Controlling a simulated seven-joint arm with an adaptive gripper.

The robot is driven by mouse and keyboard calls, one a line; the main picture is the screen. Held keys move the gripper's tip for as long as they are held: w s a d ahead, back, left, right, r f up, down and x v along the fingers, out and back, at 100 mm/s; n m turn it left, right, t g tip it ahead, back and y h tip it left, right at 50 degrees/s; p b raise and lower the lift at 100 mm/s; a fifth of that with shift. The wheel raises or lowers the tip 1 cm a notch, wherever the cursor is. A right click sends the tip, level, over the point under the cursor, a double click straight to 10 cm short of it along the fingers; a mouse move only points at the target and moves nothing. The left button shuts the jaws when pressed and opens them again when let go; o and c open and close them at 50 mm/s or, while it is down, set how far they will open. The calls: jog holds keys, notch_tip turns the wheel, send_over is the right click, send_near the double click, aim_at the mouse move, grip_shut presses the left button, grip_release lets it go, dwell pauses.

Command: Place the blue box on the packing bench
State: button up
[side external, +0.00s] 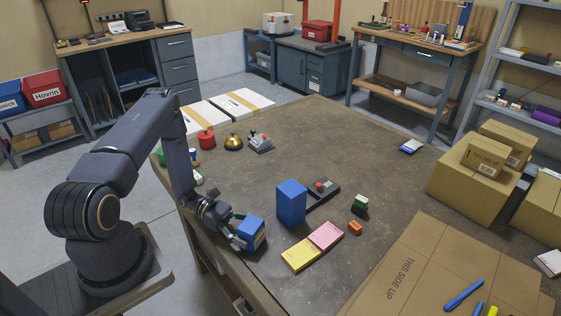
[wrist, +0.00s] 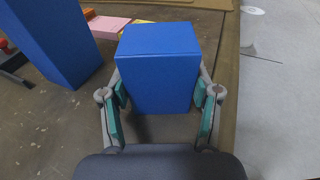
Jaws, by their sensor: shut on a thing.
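A blue box (side external: 251,231) is between the fingers of my gripper (side external: 240,236) at the near edge of the brown bench (side external: 330,115). In the wrist view the blue box (wrist: 158,66) sits between both green-padded fingers of my gripper (wrist: 162,95), which are shut on its sides. I cannot tell whether its underside touches the bench. A taller blue block (side external: 291,204) stands upright on the bench just right of the held box; it also shows at the left of the wrist view (wrist: 52,35).
Yellow (side external: 300,254) and pink (side external: 326,236) flat boxes lie right of my gripper. A dark device (side external: 323,190), a green-and-white item (side external: 360,203) and an orange piece (side external: 355,227) are beyond. Cardboard (side external: 440,265) covers the front right. The bench's middle back is clear.

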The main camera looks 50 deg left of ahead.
jog(key=o, duration=1.3)
jog(key=shift+r, duration=0.1)
